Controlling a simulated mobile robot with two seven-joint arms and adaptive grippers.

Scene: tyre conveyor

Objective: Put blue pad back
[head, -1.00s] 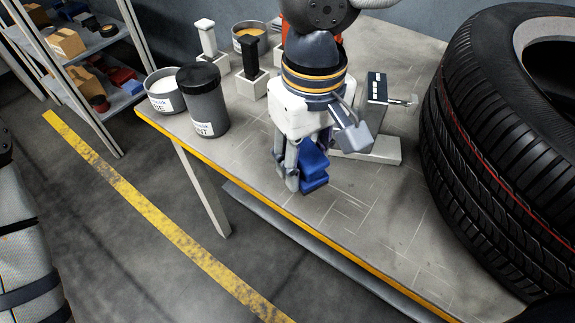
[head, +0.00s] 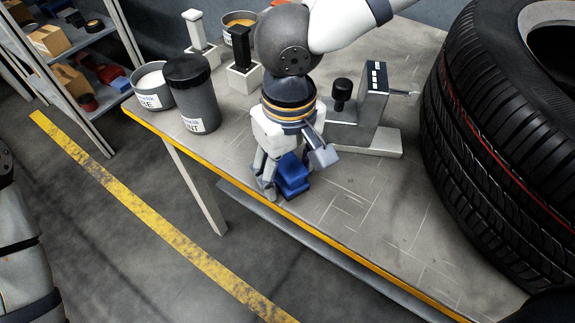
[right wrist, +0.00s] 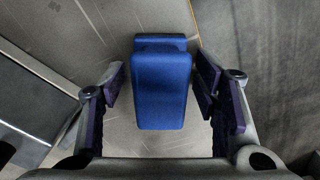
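The blue pad (head: 291,177), a blue block with a stepped top, is near the front edge of the grey workbench (head: 400,230). It also shows centred in the right wrist view (right wrist: 161,85). My right gripper (head: 294,174) is straight above the pad with its fingers on either side. In the right wrist view the fingers (right wrist: 160,82) are open, with a clear gap left of the pad and a narrow one at right. I cannot tell whether the pad's underside rests on the bench. My left gripper is not in view.
A grey stand with a black knob (head: 342,92) is just behind the gripper. White-handled (head: 196,32) and black-handled (head: 242,66) tools in square holders, a dark-lidded jar (head: 192,95) and open cans are at left. A large tyre (head: 490,150) blocks the right. Bench front right is clear.

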